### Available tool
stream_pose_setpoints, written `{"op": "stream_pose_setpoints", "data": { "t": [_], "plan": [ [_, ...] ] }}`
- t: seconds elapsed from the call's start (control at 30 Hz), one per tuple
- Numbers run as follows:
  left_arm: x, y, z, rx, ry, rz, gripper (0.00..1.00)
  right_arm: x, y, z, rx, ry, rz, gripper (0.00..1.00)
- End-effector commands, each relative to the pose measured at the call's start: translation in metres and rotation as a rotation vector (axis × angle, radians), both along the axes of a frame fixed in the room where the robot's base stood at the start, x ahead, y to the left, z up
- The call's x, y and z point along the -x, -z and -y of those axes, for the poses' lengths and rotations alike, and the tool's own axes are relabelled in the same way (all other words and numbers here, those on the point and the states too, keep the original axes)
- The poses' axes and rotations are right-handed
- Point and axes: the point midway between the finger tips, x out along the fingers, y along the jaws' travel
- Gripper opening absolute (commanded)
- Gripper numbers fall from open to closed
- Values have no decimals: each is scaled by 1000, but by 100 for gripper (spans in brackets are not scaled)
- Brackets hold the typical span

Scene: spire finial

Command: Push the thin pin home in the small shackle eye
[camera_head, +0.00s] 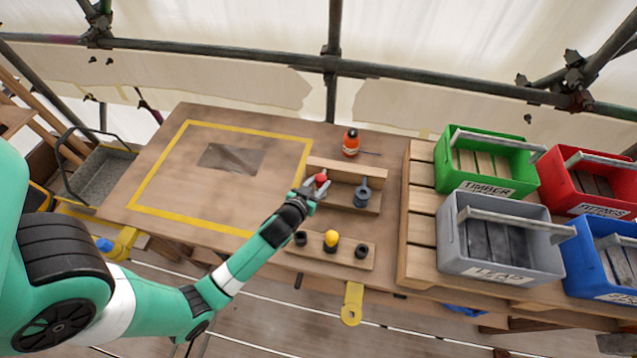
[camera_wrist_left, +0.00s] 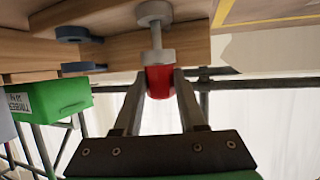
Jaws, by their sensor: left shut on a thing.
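In the left wrist view, my left gripper (camera_wrist_left: 158,82) is shut on the red head (camera_wrist_left: 159,84) of the thin pin. The small grey shackle (camera_wrist_left: 154,14) shows two ring-like eyes on the wooden fixture. The pin's thin grey shaft (camera_wrist_left: 156,38) spans the gap between the eyes. The red head sits close against the near eye; I cannot tell if they touch. Whether the tip passes through the far eye is hidden. In the head view, my left gripper (camera_head: 312,190) is at the red head (camera_head: 321,179), largely covering the small shackle. My right gripper is out of view.
A larger blue shackle (camera_head: 362,192) stands beside it on the fixture (camera_head: 340,196). A rack (camera_head: 350,260) in front holds a yellow-headed pin (camera_head: 331,238). An orange bottle (camera_head: 351,143) stands behind. Crates, including a grey one (camera_head: 510,262), stand right.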

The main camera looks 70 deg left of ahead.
Motion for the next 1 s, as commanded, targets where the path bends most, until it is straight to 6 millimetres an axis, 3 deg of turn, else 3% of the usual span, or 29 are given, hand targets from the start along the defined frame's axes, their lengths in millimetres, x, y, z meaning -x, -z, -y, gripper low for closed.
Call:
{"op": "stream_pose_setpoints", "data": {
  "t": [0.03, 0.07, 0.2, 0.27, 0.67, 1.0],
  "plan": [
    [0, 2, 0, -1, 0, 1, 0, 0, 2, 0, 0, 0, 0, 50],
    [0, 2, 0, -1, 0, 1, 42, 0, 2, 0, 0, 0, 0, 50],
    [0, 1, 0, -1, 0, 1, 67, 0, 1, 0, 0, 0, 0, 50],
    [0, 1, 0, -1, 0, 1, 75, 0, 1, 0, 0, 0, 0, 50],
    [8, -3, 7, 1, 1, -2, 75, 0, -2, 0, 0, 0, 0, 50],
    [62, -32, 53, 0, 4, -3, 75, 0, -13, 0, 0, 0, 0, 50]
  ]
}}
